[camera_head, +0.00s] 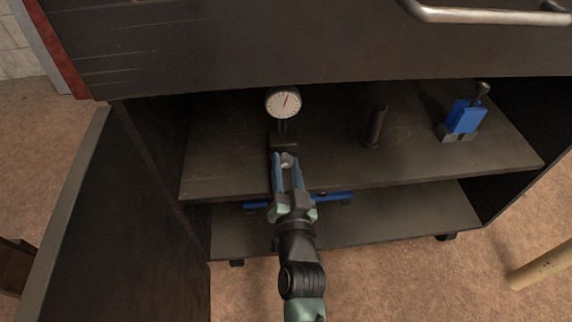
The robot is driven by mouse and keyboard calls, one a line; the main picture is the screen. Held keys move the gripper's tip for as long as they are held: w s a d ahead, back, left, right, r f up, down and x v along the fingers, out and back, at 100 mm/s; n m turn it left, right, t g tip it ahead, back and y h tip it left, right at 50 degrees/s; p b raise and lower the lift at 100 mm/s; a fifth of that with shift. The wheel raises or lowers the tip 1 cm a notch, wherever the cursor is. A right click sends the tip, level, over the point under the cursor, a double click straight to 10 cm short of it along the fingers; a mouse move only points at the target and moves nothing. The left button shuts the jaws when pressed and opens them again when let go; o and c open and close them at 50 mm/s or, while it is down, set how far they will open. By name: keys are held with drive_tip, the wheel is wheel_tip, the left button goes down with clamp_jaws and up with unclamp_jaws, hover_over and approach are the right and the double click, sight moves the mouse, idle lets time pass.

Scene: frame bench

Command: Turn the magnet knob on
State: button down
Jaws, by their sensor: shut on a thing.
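A dial gauge (284,103) with a white round face stands on a dark magnet base (284,142) on the upper shelf of the open cabinet. A small light grey magnet knob (287,159) shows on the front of the base. My gripper (287,160) reaches in from the front, its two blue fingers on either side of the knob and shut on it. The fingers hide part of the knob and the lower front of the base. Which way the knob is set cannot be told.
A dark upright post (376,127) and a blue clamp-like tool (463,118) stand farther right on the upper shelf (340,170). A blue bar-shaped object (333,197) lies below on the lower shelf (400,215). An open door (100,215) is at left; a drawer front overhangs above.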

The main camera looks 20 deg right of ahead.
drive_tip(key=c, duration=0.5)
unclamp_jaws()
